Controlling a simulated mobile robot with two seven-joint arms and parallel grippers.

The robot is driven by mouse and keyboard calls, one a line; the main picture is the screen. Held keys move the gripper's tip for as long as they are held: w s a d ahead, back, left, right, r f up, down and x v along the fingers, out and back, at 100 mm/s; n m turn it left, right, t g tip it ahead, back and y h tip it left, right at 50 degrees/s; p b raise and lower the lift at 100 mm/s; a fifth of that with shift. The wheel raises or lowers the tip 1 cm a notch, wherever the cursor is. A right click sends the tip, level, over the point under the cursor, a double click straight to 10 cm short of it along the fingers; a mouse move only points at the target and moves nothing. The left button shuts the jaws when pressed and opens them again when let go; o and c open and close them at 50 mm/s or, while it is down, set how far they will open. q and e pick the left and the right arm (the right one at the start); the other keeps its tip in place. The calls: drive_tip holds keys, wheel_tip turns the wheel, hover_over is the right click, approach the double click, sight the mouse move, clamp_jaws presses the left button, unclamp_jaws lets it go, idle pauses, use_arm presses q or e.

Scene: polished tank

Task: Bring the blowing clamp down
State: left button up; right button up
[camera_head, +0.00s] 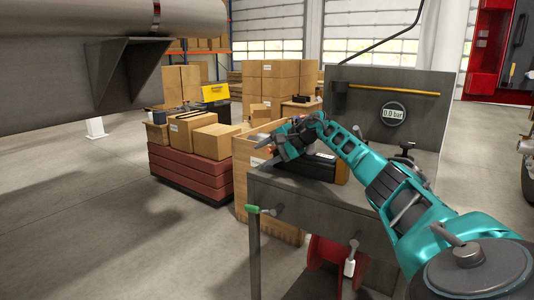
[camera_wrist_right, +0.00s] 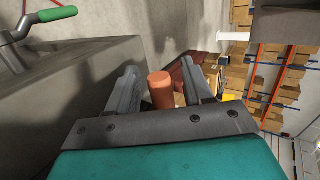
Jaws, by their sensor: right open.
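My right gripper (camera_head: 268,153) is above the left edge of the grey metal cart (camera_head: 290,192). In the right wrist view its two fingers (camera_wrist_right: 160,72) are apart. An orange-brown cylinder (camera_wrist_right: 160,88) shows between them, with a gap on each side; a small orange spot shows at the gripper in the head view. I cannot tell whether this cylinder is part of the blowing clamp, and no other clamp can be made out. A green-handled lever (camera_head: 253,209) is on the cart's front, and also shows in the right wrist view (camera_wrist_right: 55,14). My left gripper is out of view.
A gauge reading 0.0 bar (camera_head: 394,113) is on the back panel. A large metal tank (camera_head: 60,60) hangs over the left. Boxes (camera_head: 215,140) stand behind; the left floor is clear.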

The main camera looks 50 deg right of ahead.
use_arm(q)
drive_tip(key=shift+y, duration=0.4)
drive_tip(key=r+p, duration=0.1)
drive_tip(key=p, duration=0.1)
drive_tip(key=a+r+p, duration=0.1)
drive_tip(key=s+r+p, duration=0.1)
drive_tip(key=p, duration=0.1)
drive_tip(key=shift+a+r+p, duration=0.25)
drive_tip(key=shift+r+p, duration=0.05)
use_arm(e)
wheel_tip(320, 180, up, 20)
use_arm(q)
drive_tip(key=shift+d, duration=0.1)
use_arm(e)
drive_tip(key=shift+c, duration=0.3)
